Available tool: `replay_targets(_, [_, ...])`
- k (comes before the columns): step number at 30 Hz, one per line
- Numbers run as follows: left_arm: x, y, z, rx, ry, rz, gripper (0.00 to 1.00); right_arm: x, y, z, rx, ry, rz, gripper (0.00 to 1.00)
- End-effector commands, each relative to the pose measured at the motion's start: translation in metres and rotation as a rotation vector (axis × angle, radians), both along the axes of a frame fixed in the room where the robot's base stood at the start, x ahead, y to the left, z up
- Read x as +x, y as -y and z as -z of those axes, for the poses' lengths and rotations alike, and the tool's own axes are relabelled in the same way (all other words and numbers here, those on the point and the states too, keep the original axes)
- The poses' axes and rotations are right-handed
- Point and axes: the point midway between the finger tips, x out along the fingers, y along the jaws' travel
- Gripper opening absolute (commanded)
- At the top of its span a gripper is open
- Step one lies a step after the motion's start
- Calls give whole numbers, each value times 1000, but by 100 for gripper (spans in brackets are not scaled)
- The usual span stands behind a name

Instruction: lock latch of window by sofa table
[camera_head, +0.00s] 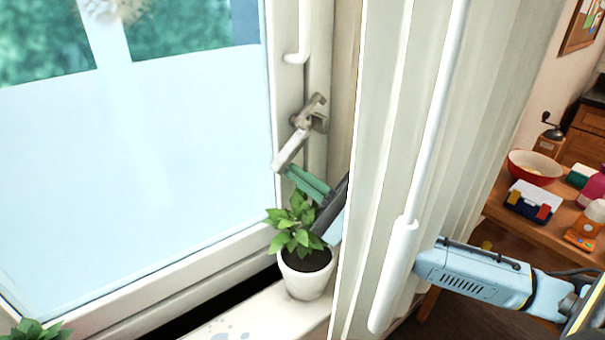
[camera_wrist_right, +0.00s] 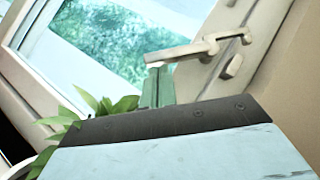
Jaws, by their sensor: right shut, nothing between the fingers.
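The window latch (camera_head: 300,130) is a beige-grey metal lever on the right side of the window frame. Its handle slants down and left from its pivot in the head view. The wrist view shows the latch (camera_wrist_right: 195,50) too, just beyond my fingertips. My right gripper (camera_head: 290,174) has green fingers, shut and empty, with the tips at the lower end of the handle. I cannot tell whether they touch it. The right gripper fingers (camera_wrist_right: 157,85) also show in the wrist view. The curtain hides part of my right arm. My left gripper is out of view.
A potted plant (camera_head: 305,272) stands on the sill (camera_head: 262,318) right below my right gripper. A white curtain (camera_head: 400,170) with a white rod (camera_head: 432,125) hangs to the right. A wooden table (camera_head: 510,222) with a red bowl (camera_head: 535,168) and small items stands farther right.

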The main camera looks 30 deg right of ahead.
Motion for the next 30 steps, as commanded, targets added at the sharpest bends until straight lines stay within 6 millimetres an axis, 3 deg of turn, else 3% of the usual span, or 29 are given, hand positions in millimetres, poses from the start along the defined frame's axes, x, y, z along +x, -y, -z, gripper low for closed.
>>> replay_targets(20, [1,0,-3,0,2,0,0,0,-5,-2,67,-6,1,0])
replay_targets(30, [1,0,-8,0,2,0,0,-1,-15,-8,212,-16,1,0])
